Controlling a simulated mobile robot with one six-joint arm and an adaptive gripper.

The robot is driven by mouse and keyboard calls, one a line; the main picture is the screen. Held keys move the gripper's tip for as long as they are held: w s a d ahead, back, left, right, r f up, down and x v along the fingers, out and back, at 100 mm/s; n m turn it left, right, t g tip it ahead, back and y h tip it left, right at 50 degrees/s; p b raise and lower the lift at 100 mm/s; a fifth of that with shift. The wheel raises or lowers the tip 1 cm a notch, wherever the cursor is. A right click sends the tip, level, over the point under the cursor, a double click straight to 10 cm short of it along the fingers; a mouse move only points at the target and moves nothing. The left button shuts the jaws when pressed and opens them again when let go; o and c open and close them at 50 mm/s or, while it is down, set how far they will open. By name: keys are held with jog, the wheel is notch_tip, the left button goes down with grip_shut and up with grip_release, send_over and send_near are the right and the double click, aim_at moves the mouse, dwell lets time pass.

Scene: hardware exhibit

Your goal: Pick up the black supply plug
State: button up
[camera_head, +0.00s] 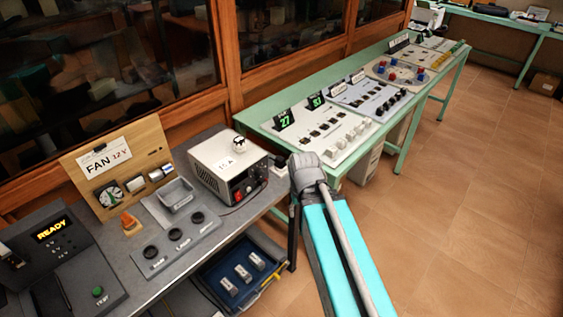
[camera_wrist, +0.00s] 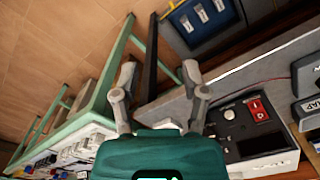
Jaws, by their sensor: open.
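The white supply box (camera_head: 218,160) stands on the grey bench, and its front shows small red and dark parts. A dark lead lies by its lower front. I cannot clearly tell the black supply plug from these small dark parts. In the wrist view the supply box (camera_wrist: 232,130) is at the lower right with a red part on its face. My gripper (camera_wrist: 162,80) is open, with both fingers spread and nothing visible between them. It is left of the box in that view and apart from it. In the head view my arm hides most of it.
A fan board (camera_head: 118,168), a grey tray (camera_head: 176,196) and a panel with black knobs (camera_head: 180,240) are left of the supply. A blue bin (camera_head: 215,290) is below the bench. A green table (camera_head: 265,128) with panels stands beyond. Open floor is right.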

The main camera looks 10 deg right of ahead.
jog(key=o, duration=0.3)
jog(key=shift+w, duration=0.1)
jog(key=shift+o, duration=1.1)
jog(key=shift+w+r, duration=0.15)
jog(key=shift+w, duration=0.1)
notch_tip(320, 180, up, 9)
jog(key=m+p, duration=1)
jog(key=m, duration=0.1)
send_over(280, 158)
jog(key=shift+w+d+r, duration=0.1)
jog(key=shift+w, duration=0.2)
jog(key=shift+b, duration=0.35)
notch_tip(280, 158, down, 9)
jog(key=b, duration=0.8)
jog(key=shift+r, duration=0.15)
jog(key=shift+s+f+b, duration=0.15)
jog(key=shift+f+b, duration=1.15)
jog(key=shift+b, duration=0.1)
jog(key=shift+s+f+b, duration=0.1)
jog(key=shift+f+b, duration=1.2)
jog(key=shift+b, duration=0.1)
